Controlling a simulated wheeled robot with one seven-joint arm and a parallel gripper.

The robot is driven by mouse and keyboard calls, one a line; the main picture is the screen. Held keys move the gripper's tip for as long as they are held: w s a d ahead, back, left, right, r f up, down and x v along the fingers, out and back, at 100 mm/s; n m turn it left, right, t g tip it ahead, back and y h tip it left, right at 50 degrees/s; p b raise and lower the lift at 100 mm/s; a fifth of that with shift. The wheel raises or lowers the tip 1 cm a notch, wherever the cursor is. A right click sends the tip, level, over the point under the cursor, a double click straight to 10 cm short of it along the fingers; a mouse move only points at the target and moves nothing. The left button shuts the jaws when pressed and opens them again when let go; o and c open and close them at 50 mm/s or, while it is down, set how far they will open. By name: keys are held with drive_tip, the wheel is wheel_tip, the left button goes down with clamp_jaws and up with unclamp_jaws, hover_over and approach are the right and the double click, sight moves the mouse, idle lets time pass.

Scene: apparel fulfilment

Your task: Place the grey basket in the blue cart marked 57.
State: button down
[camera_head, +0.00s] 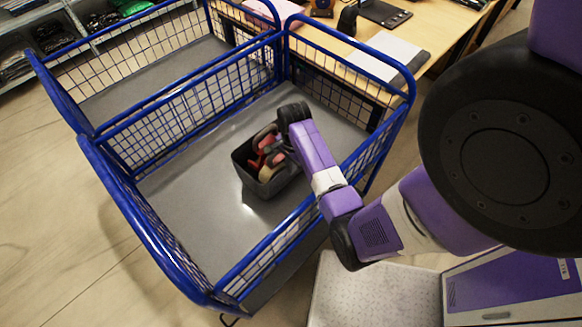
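The dark grey basket (265,186) is inside the near blue wire-mesh cart (162,234), over its grey floor. It holds reddish and tan items. I cannot tell whether the basket rests on the floor or hangs just above it. No number 57 is readable on the cart. My arm reaches over the cart's right side, and my gripper (278,152) is at the basket's upper right edge. The fingers are dark and partly hidden by my wrist and the basket's contents, so their opening and any grip are unclear.
A second blue mesh bay (140,75) with an empty grey floor adjoins behind. A wooden desk (440,30) with papers and dark devices stands at the upper right. Shelves (75,35) with dark goods are at the upper left. The cart floor left of the basket is clear.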

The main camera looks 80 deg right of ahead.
drive_tip(key=shift+r, duration=0.1)
drive_tip(key=shift+f, duration=0.6)
drive_tip(key=c, duration=1.7)
unclamp_jaws()
drive_tip(key=shift+f, duration=0.1)
drive_tip(key=r, duration=1.3)
drive_tip(key=shift+s+a+r, duration=0.15)
drive_tip(key=shift+s, duration=0.1)
